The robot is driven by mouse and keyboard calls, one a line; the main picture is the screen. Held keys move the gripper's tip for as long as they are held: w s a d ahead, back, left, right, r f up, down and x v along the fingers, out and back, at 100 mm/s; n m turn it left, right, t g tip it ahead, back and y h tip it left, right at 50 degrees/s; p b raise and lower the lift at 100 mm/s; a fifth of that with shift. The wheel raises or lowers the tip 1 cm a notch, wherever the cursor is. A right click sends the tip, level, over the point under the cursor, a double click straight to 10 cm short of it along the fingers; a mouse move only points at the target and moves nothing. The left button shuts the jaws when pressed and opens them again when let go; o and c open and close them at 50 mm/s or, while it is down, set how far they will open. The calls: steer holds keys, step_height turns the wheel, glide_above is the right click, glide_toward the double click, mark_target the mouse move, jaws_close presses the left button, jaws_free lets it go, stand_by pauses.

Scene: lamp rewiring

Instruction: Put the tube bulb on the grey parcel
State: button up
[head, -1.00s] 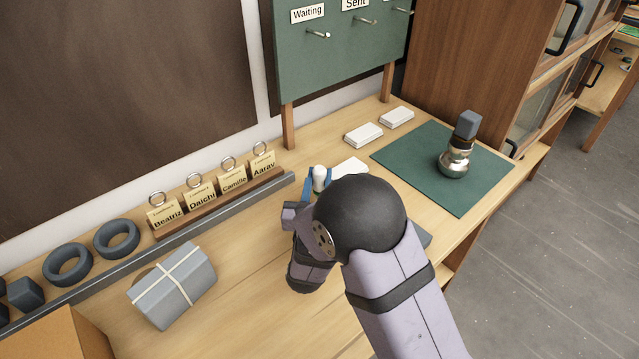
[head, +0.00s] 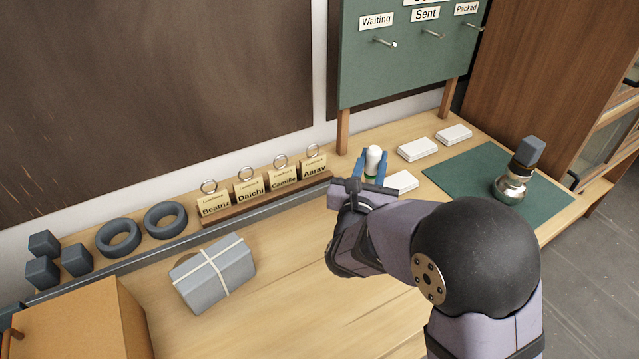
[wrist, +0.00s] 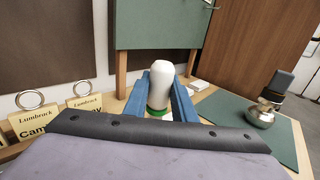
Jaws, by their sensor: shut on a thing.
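The tube bulb (head: 373,160) is white with a green band low down, and it stands upright between the blue fingers of my gripper (head: 371,172). In the wrist view the bulb (wrist: 160,83) fills the space between the fingers (wrist: 162,105), which are shut on it. Its lower end is hidden behind my wrist. The grey parcel (head: 214,274), tied with pale string, lies on the bench to the left, well apart from my gripper. Its top is bare.
Dark rings (head: 118,236) and dark blocks (head: 42,272) lie left, beside a cardboard box (head: 75,320). A green mat (head: 470,182) with a metal-bulbed piece (head: 510,187) lies right. White card stacks (head: 417,149) sit behind.

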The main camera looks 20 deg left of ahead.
steer(key=shift+a, duration=0.1)
steer(key=s+a+r+n+y, duration=0.2)
steer(key=s+a+y, duration=0.3)
steer(key=a, duration=0.5)
step_height(320, 180, up, 7)
steer(key=n+g+y+p, duration=0.2)
steer(key=n+g+y, duration=0.1)
steer(key=n+y, duration=0.25)
glide_above(210, 260)
steer(key=shift+y, duration=0.25)
steer(key=shift+f+p, duration=0.3)
steer(key=shift+f, duration=4.6)
steer(key=shift+f+b, duration=0.25)
steer(key=shift+b, duration=0.05)
steer(key=o, duration=1)
steer(key=shift+r, duration=0.1)
steer(key=shift+o, duration=0.2)
